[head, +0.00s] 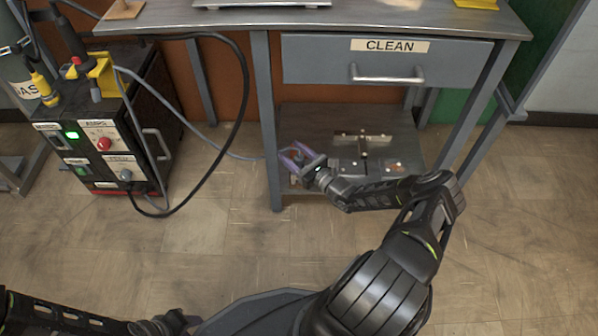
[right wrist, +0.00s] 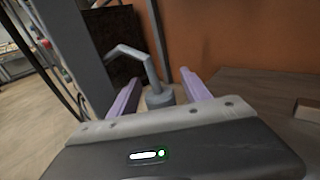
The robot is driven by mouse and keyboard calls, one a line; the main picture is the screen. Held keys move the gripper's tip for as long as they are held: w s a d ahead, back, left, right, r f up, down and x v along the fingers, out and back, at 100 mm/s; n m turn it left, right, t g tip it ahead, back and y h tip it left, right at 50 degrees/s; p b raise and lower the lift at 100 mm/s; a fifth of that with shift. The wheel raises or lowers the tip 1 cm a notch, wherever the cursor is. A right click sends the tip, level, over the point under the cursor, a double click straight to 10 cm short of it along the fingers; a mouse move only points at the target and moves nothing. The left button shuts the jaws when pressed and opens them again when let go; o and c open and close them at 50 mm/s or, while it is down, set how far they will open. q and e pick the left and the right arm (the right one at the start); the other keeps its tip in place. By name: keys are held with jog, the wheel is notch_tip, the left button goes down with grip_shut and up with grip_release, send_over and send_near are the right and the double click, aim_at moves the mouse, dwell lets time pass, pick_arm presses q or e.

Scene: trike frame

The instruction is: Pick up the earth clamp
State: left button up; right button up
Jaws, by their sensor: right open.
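The earth clamp appears to be the grey stubby piece (right wrist: 159,96) with a bent grey cable rising from it in the right wrist view. It stands between the two purple fingers of my right gripper (right wrist: 156,92), with gaps visible beside it. In the head view, my right gripper (head: 292,156) is open at the left end of the lower shelf, by the table's front left leg. The clamp is hard to make out there behind the fingers. My left arm is at the bottom left; its hand (head: 172,324) is cut off by the frame edge and its fingers cannot be made out.
The grey cable (head: 190,133) runs from the welding machine (head: 104,140) to the table leg (head: 267,120). A black cable loops onto the floor. The lower shelf (head: 300,120) holds a metal cross-shaped part (head: 362,142) and small pieces. The drawer marked CLEAN (head: 388,62) overhangs the shelf.

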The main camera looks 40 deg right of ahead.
jog(key=shift+c, duration=0.4)
grip_shut()
dwell(0.5)
